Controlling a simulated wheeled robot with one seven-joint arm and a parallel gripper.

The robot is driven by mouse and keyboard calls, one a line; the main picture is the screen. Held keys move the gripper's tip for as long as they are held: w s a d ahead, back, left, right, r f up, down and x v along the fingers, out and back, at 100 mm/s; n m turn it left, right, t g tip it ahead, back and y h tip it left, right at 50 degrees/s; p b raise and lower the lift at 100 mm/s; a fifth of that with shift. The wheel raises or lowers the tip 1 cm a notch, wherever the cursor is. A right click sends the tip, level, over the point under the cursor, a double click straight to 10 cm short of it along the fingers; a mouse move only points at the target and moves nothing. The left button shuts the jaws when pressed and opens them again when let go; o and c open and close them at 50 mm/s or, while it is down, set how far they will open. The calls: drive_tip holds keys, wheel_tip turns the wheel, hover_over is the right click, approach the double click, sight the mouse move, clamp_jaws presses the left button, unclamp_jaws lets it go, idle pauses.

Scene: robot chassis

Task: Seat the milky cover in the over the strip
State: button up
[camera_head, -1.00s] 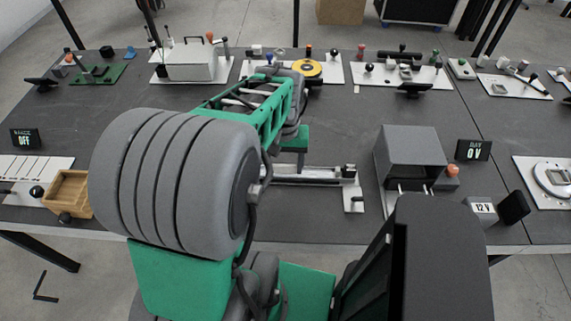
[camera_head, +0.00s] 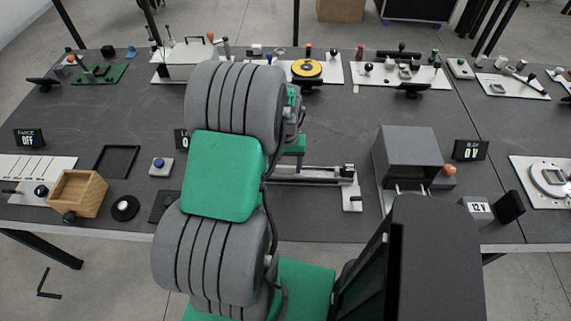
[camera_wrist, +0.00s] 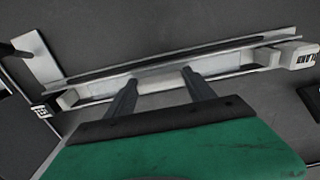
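In the wrist view a long grey metal strip (camera_wrist: 225,48) runs across the upper half, slightly tilted. A pale, whitish bar (camera_wrist: 238,63) lies along its near side, between light blocks; it may be the milky cover, but I cannot tell the two parts apart surely. My gripper (camera_wrist: 160,76) has its two dark fingers spread apart, with the tips overlapping the pale bar; contact is unclear. In the head view the strip's fixture (camera_head: 315,180) lies mid-table, and my arm hides its left part. The green gripper body shows just above it; its fingers are hidden there.
A grey box housing (camera_head: 408,150) stands right of the fixture, with a voltage display (camera_head: 470,150) beside it. A wooden box (camera_head: 78,193), a black frame (camera_head: 117,161) and a blue button (camera_head: 160,165) lie left. Boards with levers line the back.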

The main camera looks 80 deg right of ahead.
sight(285, 167)
drive_tip(key=o, duration=0.5)
drive_tip(key=shift+r, duration=0.1)
wheel_tip(285, 167, up, 12)
drive_tip(key=b, duration=0.2)
drive_tip(key=w+a+r+n+t+h, duration=0.1)
drive_tip(key=w+a+r+n, duration=0.2)
drive_tip(key=w+a, duration=0.6)
drive_tip(key=w+a+r+n, duration=0.2)
drive_tip(key=w+a+n, duration=0.25)
drive_tip(key=w, duration=0.75)
drive_tip(key=w+a+n+t, duration=0.1)
drive_tip(key=a+n, duration=0.1)
drive_tip(key=a, duration=0.7)
drive_tip(key=w+a+r+n, duration=0.1)
drive_tip(key=w+a+n, duration=0.1)
drive_tip(key=a, duration=0.7)
drive_tip(key=w+a+r+n+t+y, duration=0.1)
drive_tip(key=a+n, duration=0.3)
drive_tip(key=a, duration=0.5)
drive_tip(key=shift+w+a+r+t, duration=0.1)
drive_tip(key=shift+w+a+t, duration=0.15)
drive_tip(key=shift+w+t, duration=0.05)
